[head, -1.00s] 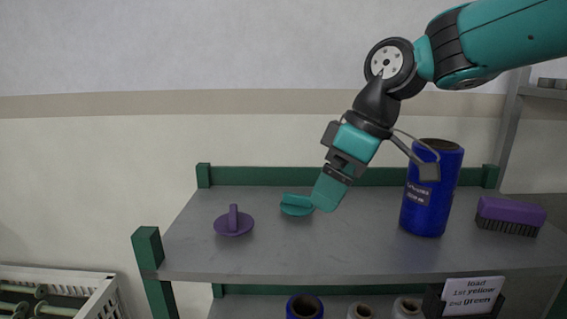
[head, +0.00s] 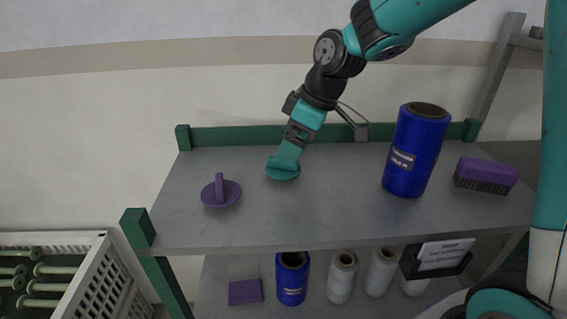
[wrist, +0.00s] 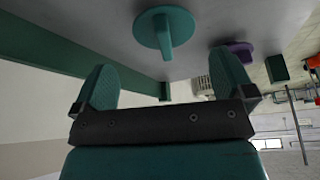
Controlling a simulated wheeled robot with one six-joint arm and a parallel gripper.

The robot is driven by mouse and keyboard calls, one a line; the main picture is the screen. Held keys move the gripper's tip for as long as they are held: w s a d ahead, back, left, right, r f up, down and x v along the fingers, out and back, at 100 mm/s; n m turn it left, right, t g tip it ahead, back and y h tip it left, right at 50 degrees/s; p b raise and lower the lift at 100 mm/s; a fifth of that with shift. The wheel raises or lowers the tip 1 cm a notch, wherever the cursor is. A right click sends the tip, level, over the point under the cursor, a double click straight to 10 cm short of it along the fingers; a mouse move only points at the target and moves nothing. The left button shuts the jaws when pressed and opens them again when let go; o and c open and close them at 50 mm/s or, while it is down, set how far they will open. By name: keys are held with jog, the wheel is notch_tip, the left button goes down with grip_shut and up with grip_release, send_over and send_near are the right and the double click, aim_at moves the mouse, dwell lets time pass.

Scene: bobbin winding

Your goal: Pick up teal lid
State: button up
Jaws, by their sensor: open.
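The teal lid (head: 282,171) lies on the grey shelf top, a round disc with an upright fin handle. In the wrist view the teal lid (wrist: 167,32) is ahead of the fingers, its handle roughly centred between them. My gripper (head: 288,156) is at the lid in the head view and overlaps part of it; whether it touches cannot be told there. In the wrist view my gripper (wrist: 165,72) is open and empty, with the lid beyond the fingertips.
A purple lid (head: 230,196) lies to the left on the shelf top (head: 300,225). A blue canister (head: 416,150) and a purple brush (head: 486,174) stand to the right. A green rail (head: 235,136) runs along the back edge. Spools sit on the lower shelf.

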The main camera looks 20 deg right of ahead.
aim_at(283, 167)
jog(key=p+x, duration=0.1)
jog(key=x, duration=0.1)
jog(key=p+x, duration=0.1)
jog(key=x, duration=0.1)
jog(key=shift+a+p, duration=0.35)
jog(key=shift+a, duration=0.1)
jog(key=shift+f, duration=0.45)
jog(key=shift+c, duration=0.2)
jog(key=c, duration=0.8)
